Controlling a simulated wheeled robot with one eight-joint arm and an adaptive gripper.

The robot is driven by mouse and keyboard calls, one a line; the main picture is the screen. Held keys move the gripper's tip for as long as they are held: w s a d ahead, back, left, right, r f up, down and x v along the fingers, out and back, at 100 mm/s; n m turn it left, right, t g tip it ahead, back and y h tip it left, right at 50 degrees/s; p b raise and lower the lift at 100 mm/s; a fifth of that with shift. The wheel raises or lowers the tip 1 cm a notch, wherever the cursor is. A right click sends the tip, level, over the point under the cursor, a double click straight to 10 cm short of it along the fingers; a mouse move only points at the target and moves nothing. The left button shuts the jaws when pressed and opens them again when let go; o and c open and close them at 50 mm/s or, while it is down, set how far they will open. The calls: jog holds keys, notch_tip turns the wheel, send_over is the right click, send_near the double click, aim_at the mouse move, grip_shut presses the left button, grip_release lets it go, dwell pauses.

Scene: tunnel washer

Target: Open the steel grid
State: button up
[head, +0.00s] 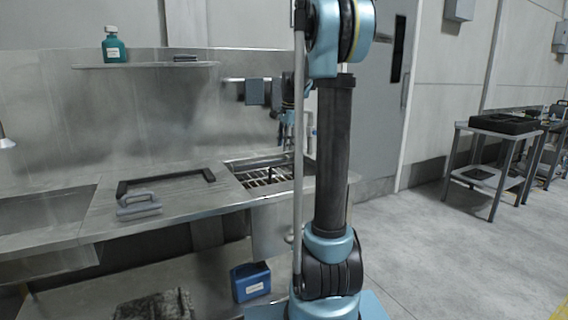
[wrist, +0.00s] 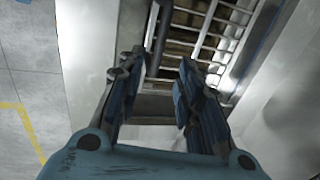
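The steel grid (head: 265,180) lies in a rectangular opening at the right end of the steel counter in the head view, and looks flat. In the wrist view the grid (wrist: 205,35) fills the top middle, with pale bars crossing over a brownish hollow. My gripper (wrist: 158,68) is open, its two blue-grey fingers apart over the near end of the grid's frame. Whether a fingertip touches the grid cannot be told.
A teal bottle (head: 114,46) stands on the wall shelf. A blue container (head: 251,282) is below. A side table (head: 497,128) stands right, with open floor before it.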

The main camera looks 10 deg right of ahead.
aim_at(271, 167)
jog(key=f, duration=0.3)
jog(key=w+f, duration=0.1)
jog(key=f, duration=0.4)
jog(key=shift+w+a+f, duration=0.25)
jog(key=shift+a+f, duration=0.05)
jog(key=shift+f, duration=0.1)
grip_shut()
